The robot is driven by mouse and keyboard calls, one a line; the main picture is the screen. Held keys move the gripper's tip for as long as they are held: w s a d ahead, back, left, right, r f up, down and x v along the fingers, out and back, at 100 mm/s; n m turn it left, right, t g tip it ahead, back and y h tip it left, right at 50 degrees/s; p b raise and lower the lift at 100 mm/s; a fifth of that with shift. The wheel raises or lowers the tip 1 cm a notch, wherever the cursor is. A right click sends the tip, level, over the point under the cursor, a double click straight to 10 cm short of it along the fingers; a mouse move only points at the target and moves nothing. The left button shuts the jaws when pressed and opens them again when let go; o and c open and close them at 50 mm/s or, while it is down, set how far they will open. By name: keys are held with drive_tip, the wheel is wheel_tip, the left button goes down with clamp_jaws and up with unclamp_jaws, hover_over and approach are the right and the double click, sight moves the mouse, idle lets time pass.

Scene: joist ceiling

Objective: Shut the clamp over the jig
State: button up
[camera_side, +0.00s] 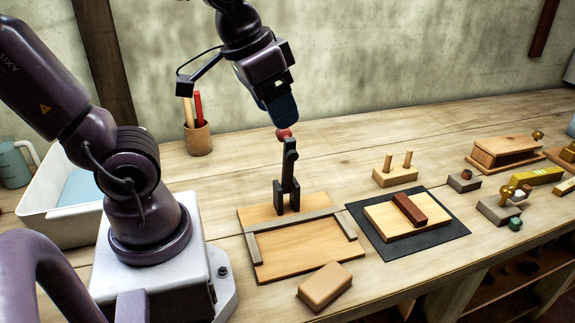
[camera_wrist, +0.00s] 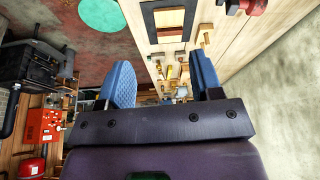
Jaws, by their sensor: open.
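The clamp (camera_side: 290,175) is a dark upright lever with a red knob (camera_side: 284,133) on top, its bracket fixed at the back of the wooden jig board (camera_side: 300,250). The lever stands up, raised off the board. Grey strips edge the jig's bare front area. My gripper (camera_side: 281,118) is just above the red knob in the side view; whether it touches the knob is unclear. In the wrist view my gripper (camera_wrist: 163,80) has its blue fingers wide apart with nothing between them. A red part, seemingly the knob (camera_wrist: 257,5), shows at the top edge, outside the fingers.
A tan block (camera_side: 325,286) lies in front of the jig. A dark mat (camera_side: 455,228) with a wooden plate and brown bar is to the right. A two-peg block (camera_side: 395,172) stands behind it. A white tub (camera_side: 42,215) and pencil cup (camera_side: 198,138) are at left.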

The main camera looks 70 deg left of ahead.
drive_tip(key=w+a+f+n+g, duration=0.1)
drive_tip(key=w+a+n+g, duration=0.15)
drive_tip(key=a+n, duration=0.2)
drive_tip(key=w+a+f+n+g, duration=0.1)
drive_tip(key=w+a+n+g, duration=0.1)
drive_tip(key=w+a+n, duration=0.3)
drive_tip(key=n+g, duration=0.2)
drive_tip(key=n, duration=0.5)
hover_over(286, 163)
drive_tip(key=w+a, duration=0.1)
drive_tip(key=a, duration=0.4)
wheel_tip(286, 163, down, 12)
drive_tip(key=shift+r, duration=0.1)
